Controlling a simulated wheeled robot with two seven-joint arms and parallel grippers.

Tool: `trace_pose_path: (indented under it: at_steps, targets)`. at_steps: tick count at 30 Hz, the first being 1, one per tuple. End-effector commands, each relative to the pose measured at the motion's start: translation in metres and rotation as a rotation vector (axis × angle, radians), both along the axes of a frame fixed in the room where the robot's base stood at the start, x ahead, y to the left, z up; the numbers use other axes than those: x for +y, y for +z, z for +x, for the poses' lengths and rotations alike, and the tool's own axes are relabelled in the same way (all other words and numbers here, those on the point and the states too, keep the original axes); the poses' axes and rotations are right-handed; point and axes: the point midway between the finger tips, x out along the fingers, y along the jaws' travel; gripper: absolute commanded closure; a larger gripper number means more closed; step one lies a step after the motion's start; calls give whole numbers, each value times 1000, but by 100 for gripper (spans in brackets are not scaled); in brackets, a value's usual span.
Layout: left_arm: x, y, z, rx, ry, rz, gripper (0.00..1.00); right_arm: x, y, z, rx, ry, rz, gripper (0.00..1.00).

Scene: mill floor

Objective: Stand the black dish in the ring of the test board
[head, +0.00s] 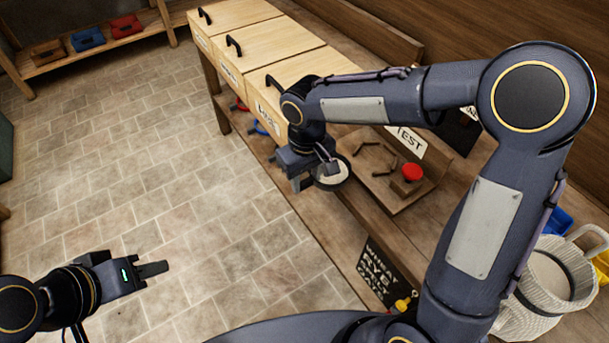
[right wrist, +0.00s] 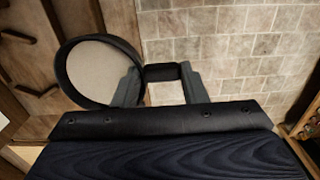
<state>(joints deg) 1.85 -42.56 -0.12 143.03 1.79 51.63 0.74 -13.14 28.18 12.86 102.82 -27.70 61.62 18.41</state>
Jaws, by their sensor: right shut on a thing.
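The black dish (head: 332,183) has a dark rim and a pale inside. My right gripper (head: 315,170) is shut on it and holds it at the front edge of the bench, left of the test board. The wooden test board (head: 392,201) has a TEST sign, a red knob (head: 412,172) and dark brown fittings. I cannot make out its ring clearly. My left gripper (head: 152,269) is over the floor, away from the bench; its jaw gap is unclear.
Wooden bins with black handles (head: 234,46) line the bench behind my right arm. A white basket (head: 545,285) stands at the lower right. A low shelf with a blue tray (head: 88,39) and a red tray (head: 126,26) is at the far left. The tiled floor left of the bench is clear.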

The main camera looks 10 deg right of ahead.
Motion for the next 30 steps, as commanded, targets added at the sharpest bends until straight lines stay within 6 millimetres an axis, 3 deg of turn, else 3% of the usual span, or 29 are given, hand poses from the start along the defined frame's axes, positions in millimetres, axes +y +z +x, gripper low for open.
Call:
trace_pose_path:
  at_steps: [30]
  targets:
    - [0, 10, 0, 0, 0, 0, 64, -95, -8, 39, -1, -3, 0, 90]
